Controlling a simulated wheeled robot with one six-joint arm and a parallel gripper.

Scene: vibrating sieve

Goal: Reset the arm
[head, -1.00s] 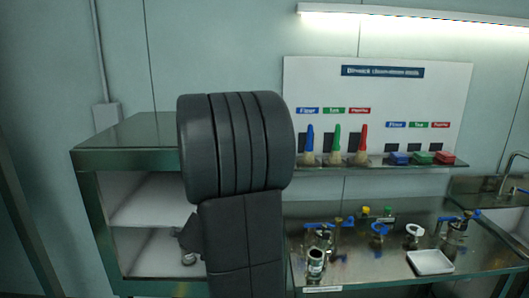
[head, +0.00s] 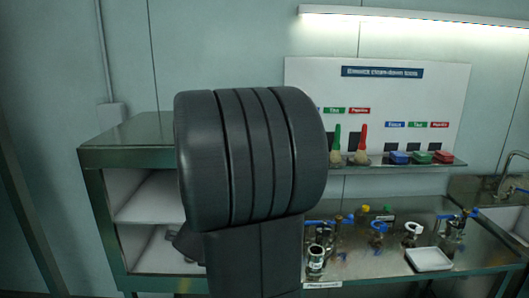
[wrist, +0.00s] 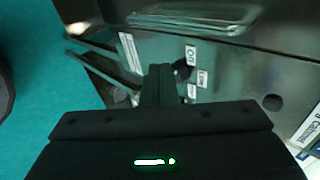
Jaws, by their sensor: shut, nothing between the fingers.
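My gripper (wrist: 158,85) shows in the wrist view as a dark shape at the middle, its fingers together and empty. In that view it is in front of a dark metal cabinet face (wrist: 235,65) with small white labels. In the head view my own dark arm fills the middle of the picture, and my gripper is hidden there.
A steel shelf cabinet (head: 128,157) stands at the left. A steel bench (head: 385,262) at the right holds several jars and fittings and a white tray (head: 429,259). Brushes and coloured blocks (head: 421,158) sit on a wall shelf above. Teal floor (wrist: 40,75) shows at left in the wrist view.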

